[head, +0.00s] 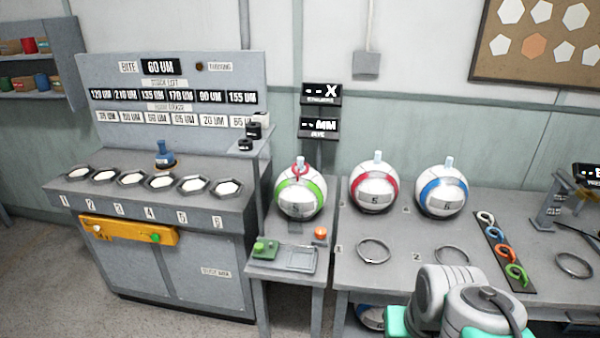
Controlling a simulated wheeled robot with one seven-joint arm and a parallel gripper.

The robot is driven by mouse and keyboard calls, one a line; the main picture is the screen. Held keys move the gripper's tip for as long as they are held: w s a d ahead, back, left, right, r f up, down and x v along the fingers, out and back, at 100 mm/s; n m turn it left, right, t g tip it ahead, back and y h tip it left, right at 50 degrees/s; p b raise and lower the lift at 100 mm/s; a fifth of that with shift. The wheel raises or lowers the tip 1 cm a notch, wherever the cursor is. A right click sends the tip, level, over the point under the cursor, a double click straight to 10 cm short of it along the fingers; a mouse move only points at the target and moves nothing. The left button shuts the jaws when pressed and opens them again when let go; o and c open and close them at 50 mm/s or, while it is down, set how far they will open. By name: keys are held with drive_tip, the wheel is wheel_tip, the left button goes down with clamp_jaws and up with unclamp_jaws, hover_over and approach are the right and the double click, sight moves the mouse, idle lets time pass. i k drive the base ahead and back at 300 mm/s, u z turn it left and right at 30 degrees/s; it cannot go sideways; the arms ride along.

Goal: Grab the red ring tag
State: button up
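A dark strip (491,227) on the right bench holds a column of ring tags. From back to front they are a white tag (486,217), a blue tag (495,234), an orange-red tag (503,252) and a green tag (516,273). A red loop (300,172) also sits around the peg on top of the green-banded ball (300,194). My arm's links show at the bottom right, in front of the bench and left of the strip. My gripper's fingers are not visible, so nothing can be seen in them.
A red-banded ball (377,190) and a blue-banded ball (441,191) stand at the back of the bench. Empty metal rings (373,251) lie in front of them. A dark stand (550,207) is right of the strip. A grey press console (175,170) stands left.

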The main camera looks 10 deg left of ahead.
sight(298, 174)
drive_tip(key=z, duration=0.2)
drive_tip(key=i, duration=1.1)
drive_tip(key=u, duration=2.75)
drive_tip(key=i, duration=0.5)
drive_tip(key=u, duration=0.05)
